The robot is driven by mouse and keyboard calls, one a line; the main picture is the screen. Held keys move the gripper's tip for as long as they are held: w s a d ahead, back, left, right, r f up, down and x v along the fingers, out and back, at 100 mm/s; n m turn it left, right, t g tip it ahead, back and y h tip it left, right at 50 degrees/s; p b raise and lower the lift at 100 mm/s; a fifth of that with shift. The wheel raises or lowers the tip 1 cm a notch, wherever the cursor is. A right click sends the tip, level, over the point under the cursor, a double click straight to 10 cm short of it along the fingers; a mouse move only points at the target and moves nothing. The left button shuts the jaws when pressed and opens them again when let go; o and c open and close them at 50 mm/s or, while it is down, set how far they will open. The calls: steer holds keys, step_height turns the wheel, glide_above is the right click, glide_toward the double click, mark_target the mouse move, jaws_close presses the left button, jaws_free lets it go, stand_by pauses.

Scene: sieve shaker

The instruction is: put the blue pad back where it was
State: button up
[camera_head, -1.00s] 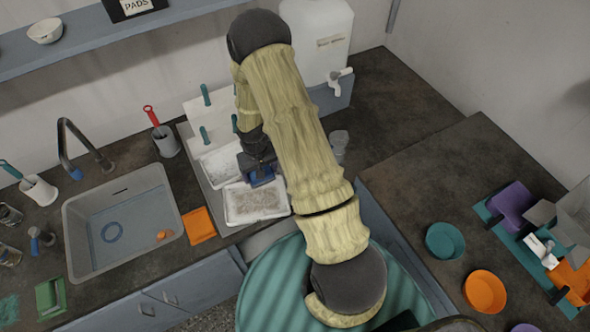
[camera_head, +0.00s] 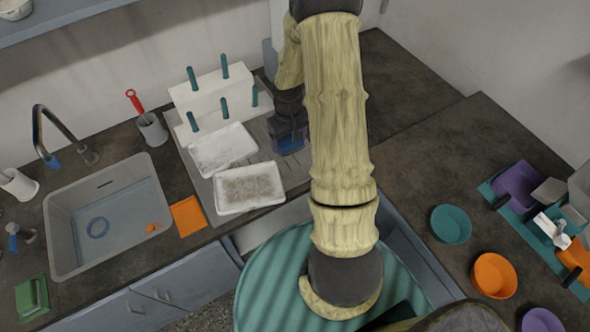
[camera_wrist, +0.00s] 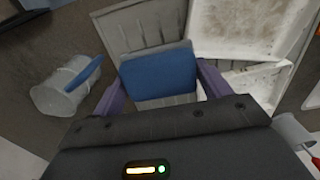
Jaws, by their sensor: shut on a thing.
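The blue pad (camera_wrist: 160,74) is between the two purple fingers of my gripper (camera_wrist: 160,92) in the wrist view. My gripper is shut on it. In the head view the pad (camera_head: 290,145) shows as a small blue patch below my dark gripper (camera_head: 289,132), over the right part of the grey drainboard (camera_head: 205,190). It is just right of the white trays. Whether the pad touches the drainboard is hard to tell. The shelf with the "PADS" label is out of the head view now.
Two white trays with grey residue, a rear one (camera_head: 222,148) and a front one (camera_head: 249,188), lie on the drainboard. A white rack with teal pegs (camera_head: 212,98) stands behind them. An orange pad (camera_head: 188,213) lies beside the sink (camera_head: 108,216).

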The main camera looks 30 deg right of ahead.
steer(key=shift+s+d+r, duration=0.15)
steer(key=shift+s+d, duration=0.1)
steer(key=shift+d, duration=0.6)
glide_above(294, 163)
steer(key=shift+f+p, duration=0.45)
steer(key=shift+f, duration=2.45)
steer(key=shift+f, duration=0.1)
steer(key=shift+f+p, duration=0.45)
steer(key=shift+f, duration=1.5)
